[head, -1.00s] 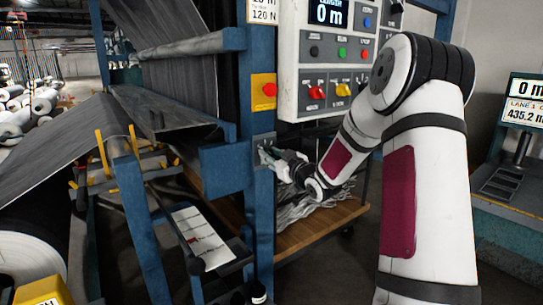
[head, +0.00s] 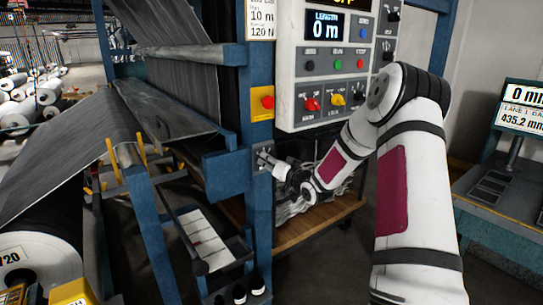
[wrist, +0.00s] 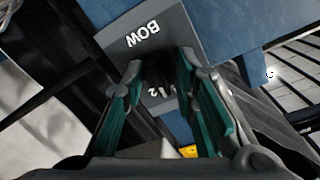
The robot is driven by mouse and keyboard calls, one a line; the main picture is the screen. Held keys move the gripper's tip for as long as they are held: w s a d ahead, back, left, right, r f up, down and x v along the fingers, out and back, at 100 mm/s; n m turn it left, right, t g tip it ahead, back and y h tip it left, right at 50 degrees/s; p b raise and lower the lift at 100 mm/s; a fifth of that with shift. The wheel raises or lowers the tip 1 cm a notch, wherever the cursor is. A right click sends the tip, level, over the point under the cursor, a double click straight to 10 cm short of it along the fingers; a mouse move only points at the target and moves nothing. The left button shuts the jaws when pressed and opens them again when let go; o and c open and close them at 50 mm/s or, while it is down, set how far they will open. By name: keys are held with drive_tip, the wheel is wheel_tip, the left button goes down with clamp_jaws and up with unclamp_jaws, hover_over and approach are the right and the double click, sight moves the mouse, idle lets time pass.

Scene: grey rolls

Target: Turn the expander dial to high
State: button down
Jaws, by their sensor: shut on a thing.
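The dial is a small black knob (wrist: 158,72) on a grey plate (wrist: 120,42) marked "BOW", with a "2" partly visible below the knob. In the head view the plate (head: 258,168) is fixed to a blue post, left of the control box. My gripper (head: 267,157) reaches it from the right. In the wrist view my gripper's green-padded fingers (wrist: 159,78) are closed on the knob's two sides. The knob's pointer and most of the scale are hidden by the fingers and dark shading, so I cannot tell its setting.
The control box (head: 290,90) with red and yellow knobs hangs above my forearm. A yellow plate with a red button (head: 262,103) sits above the dial. A wooden-decked cart (head: 300,230) is below. A display stand (head: 522,105) is at the right.

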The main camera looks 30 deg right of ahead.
drive_tip(key=shift+m+y+p, duration=0.5)
drive_tip(key=shift+m+p, duration=2.35)
drive_tip(key=shift+m, duration=0.95)
drive_tip(key=c, duration=1.3)
unclamp_jaws()
drive_tip(key=shift+d, duration=0.1)
drive_tip(key=s, duration=0.8)
drive_tip(key=s+r, duration=0.1)
drive_tip(key=s, duration=0.3)
drive_tip(key=shift+d, duration=0.15)
